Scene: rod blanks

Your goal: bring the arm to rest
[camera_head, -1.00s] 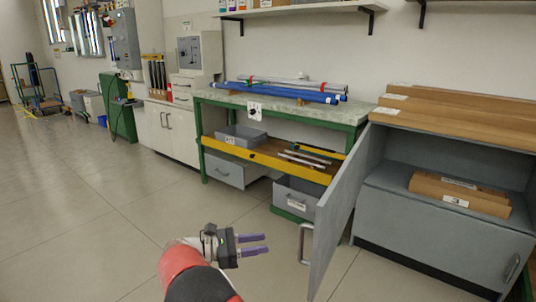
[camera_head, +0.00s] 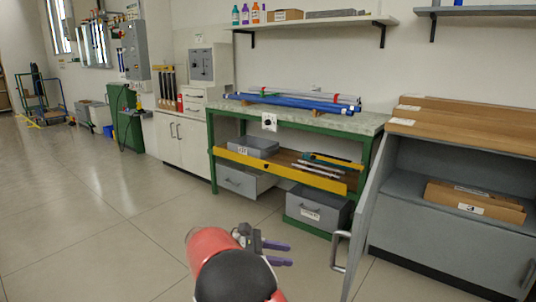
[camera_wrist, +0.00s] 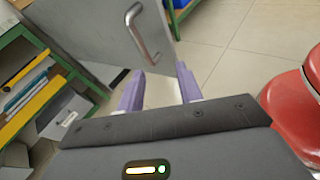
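My gripper (camera_head: 287,254) is at the bottom middle of the head view, at the end of my red and black arm. Its two purple fingers point right and stand apart with nothing between them. In the wrist view the open fingers (camera_wrist: 160,90) point toward the floor and the grey cabinet door (camera_wrist: 85,30). The door's metal handle (camera_wrist: 141,32) shows just beyond the fingers, apart from them. In the head view the open door (camera_head: 368,225) stands to the right of my gripper.
A green workbench (camera_head: 375,124) carries blue and grey rods (camera_head: 300,104). The open cabinet (camera_head: 440,245) on the right holds a cardboard box (camera_head: 475,201). A grey bin (camera_head: 318,207) sits under the bench. The tiled floor (camera_head: 100,240) at left is clear.

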